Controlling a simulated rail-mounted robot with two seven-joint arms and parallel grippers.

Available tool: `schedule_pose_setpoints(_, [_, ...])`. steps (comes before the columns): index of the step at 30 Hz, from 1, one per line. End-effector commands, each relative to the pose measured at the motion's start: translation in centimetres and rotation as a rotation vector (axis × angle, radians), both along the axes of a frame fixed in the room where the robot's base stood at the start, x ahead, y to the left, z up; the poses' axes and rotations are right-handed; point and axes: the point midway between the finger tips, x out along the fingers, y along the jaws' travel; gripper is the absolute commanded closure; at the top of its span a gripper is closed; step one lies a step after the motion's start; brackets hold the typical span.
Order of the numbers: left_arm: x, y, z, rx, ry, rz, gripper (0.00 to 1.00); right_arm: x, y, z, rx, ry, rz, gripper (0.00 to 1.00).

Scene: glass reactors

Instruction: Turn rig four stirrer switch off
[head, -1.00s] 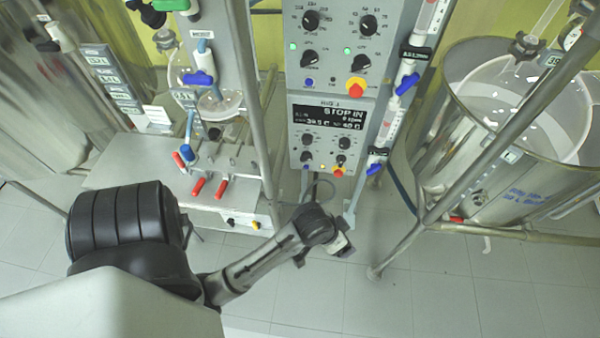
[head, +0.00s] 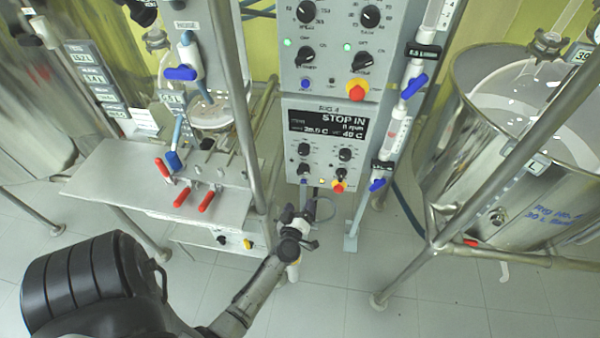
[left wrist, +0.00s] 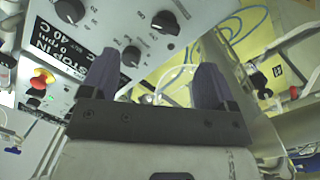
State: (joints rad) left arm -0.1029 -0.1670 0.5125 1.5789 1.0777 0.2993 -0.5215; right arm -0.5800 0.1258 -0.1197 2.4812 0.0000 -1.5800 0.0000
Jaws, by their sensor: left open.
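The rig four control box (head: 291,188) is the lower grey box in the head view, with a dark display (head: 328,125) reading "STOP IN". Below the display are two round knobs, and below them a left black switch (head: 304,169) and a right black switch (head: 342,173). Their labels are too small to read. My left gripper (head: 308,208) is just below the box's lower edge, apart from the switches. In the left wrist view its dark fingers (left wrist: 155,78) are spread with nothing between them. Panels with knobs and the display (left wrist: 55,55) lie to their left. My right gripper is not seen.
A second control panel (head: 335,30) is above. A metal post (head: 245,120) stands left, blue-handled valves (head: 378,184) right. A steel vessel (head: 530,200) stands farther right. The floor below is clear.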

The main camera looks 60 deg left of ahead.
Motion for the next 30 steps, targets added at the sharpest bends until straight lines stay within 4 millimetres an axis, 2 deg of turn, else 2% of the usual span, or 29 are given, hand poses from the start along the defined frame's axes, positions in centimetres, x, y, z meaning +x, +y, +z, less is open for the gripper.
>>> schedule_pose_setpoints(4, [-1.0, 1.0, 0.7, 0.072, 0.018, 0.085, 0.19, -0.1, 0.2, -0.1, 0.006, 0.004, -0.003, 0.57])
schedule_pose_setpoints(8, [-0.6, 1.6, 0.7, 0.098, 0.041, 0.088, 0.19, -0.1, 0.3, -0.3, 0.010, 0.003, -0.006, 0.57])
schedule_pose_setpoints(24, [5.4, 8.6, 0.6, 0.100, 0.043, 0.085, 0.19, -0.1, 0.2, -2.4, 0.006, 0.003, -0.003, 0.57])
schedule_pose_setpoints(30, [6.9, 10.5, 0.6, 0.099, 0.045, 0.084, 0.19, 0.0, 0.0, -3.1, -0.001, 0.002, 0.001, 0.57])
